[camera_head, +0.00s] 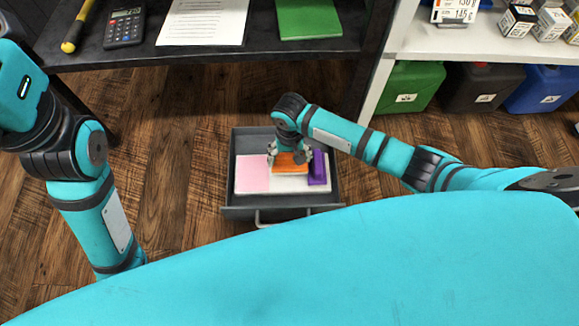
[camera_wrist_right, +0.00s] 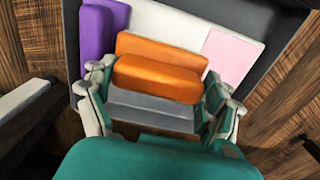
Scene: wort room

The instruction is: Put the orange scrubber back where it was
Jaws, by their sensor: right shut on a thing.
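The orange scrubber (camera_head: 291,163) is at the grey drawer (camera_head: 230,180), between a white area and a purple piece (camera_head: 318,168). In the right wrist view the scrubber (camera_wrist_right: 158,78) has a raised orange part and lies between the two fingers. My right gripper (camera_head: 287,158) points down into the drawer from above and is shut on the scrubber. Whether the scrubber touches the drawer floor, I cannot tell. My left arm shows at the left of the head view, but its gripper is out of view.
A pink pad (camera_head: 252,172) and a white surface (camera_head: 290,184) lie in the drawer. Behind stands a dark desk with a calculator (camera_head: 125,27), paper (camera_head: 203,22) and a green folder (camera_head: 308,18). Coloured canisters (camera_head: 412,88) stand under a white shelf at right. Wooden floor is clear left of the drawer.

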